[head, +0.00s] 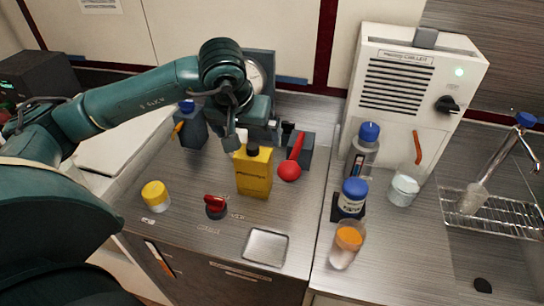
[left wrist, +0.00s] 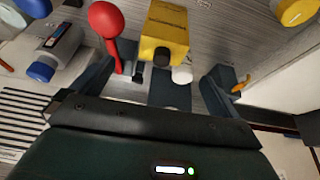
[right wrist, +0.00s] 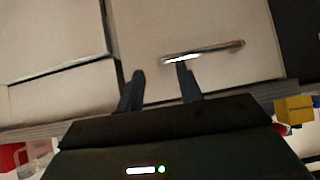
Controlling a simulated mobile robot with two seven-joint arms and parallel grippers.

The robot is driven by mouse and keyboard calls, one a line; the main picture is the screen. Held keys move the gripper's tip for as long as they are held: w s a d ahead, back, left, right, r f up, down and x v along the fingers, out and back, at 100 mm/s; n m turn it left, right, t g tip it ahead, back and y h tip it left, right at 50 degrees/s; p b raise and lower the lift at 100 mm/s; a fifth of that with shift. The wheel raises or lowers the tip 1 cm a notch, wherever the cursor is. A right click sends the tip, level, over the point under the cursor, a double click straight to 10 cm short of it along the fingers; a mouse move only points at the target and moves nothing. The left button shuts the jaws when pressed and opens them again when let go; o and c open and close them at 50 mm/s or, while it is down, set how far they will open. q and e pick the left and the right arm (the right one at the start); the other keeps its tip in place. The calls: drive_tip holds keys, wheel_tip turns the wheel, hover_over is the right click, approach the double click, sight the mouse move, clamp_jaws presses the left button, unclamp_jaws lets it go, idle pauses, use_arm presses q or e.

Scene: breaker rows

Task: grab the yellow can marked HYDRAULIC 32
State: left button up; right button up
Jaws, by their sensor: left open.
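The yellow can (head: 254,174) stands upright on the grey counter, a dark cap on top. I cannot read its marking. It also shows in the left wrist view (left wrist: 165,28), cap pointing towards my gripper. My left gripper (head: 238,143) is open and empty, just above and behind the can's top in the head view. In the left wrist view its fingers (left wrist: 155,82) are wide apart, with the can's cap beyond and between them, not gripped. My right gripper (right wrist: 160,78) is open and empty, facing pale cabinet fronts with a bar handle (right wrist: 203,53).
A red ladle-like object (head: 290,168) stands close right of the can. A red-and-dark knob (head: 215,206) and a yellow-lidded jar (head: 155,195) are left of it. A metal tray (head: 266,247) lies in front. A white chiller box (head: 412,95) and a blue-lidded jar (head: 352,197) stand right.

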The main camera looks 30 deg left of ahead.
sight(251, 152)
use_arm(q)
drive_tip(key=x, duration=0.6)
drive_tip(key=shift+a+f, duration=0.2)
drive_tip(key=shift+f, duration=0.1)
drive_tip(key=b+x, duration=0.2)
drive_tip(key=x, duration=0.4)
drive_tip(key=shift+a, duration=0.15)
drive_tip(key=c, duration=1.5)
drive_tip(key=shift+w+r, duration=0.15)
drive_tip(key=shift+r, duration=0.05)
drive_tip(key=shift+c, duration=0.4)
